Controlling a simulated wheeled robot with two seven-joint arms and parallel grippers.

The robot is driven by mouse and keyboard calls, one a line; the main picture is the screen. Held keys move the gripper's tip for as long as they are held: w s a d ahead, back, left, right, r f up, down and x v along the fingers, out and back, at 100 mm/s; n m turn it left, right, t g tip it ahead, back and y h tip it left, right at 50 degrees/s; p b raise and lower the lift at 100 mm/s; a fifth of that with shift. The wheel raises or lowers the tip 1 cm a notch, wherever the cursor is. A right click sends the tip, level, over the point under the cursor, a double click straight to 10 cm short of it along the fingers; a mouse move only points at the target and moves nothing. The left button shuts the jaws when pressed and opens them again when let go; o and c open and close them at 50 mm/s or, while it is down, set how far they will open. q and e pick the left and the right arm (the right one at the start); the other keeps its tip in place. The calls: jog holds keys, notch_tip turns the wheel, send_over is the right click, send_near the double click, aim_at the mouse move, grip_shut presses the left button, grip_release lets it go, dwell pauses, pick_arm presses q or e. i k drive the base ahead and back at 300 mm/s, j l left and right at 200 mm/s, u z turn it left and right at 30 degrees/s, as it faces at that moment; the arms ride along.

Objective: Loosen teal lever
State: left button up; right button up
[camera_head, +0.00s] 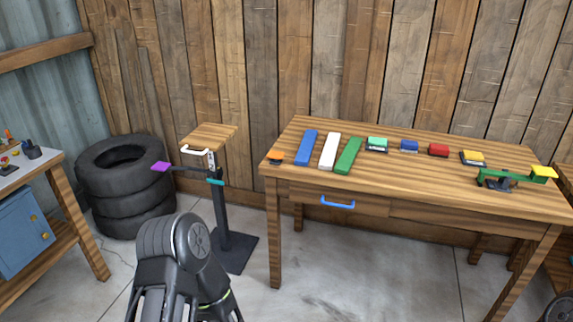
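The teal lever (215,182) is a small teal piece on the front of a dark upright post, just below a small wooden top (211,136). The post (222,220) stands on a dark flat base (234,252) on the floor. A purple-ended dark bar (161,167) sticks out to the left from the post, near the lever's height. A white handle (195,150) is at the front left edge of the wooden top. One of my arms shows at the bottom, in front of and below the stand. Neither gripper can be seen.
A wooden table (410,195) on the right carries blue, white and green bars, several small coloured blocks and a green clamp-like tool (511,177). It has a blue drawer handle (338,203). Stacked tires (125,190) stand left of the post. A workbench (62,200) is at far left.

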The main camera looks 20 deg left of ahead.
aim_at(210, 180)
jog(key=i+j+z, duration=0.1)
jog(key=j, duration=0.25)
jog(key=i+j+z, duration=0.1)
jog(key=i+j, duration=0.3)
jog(key=j, duration=0.35)
jog(key=i+j+z, duration=0.15)
jog(key=j, duration=0.2)
jog(key=i+j+z, duration=0.1)
jog(key=j, duration=0.3)
jog(key=i+j+z, duration=0.1)
jog(key=j, duration=0.3)
jog(key=i+j+z, duration=0.1)
jog(key=j, duration=0.3)
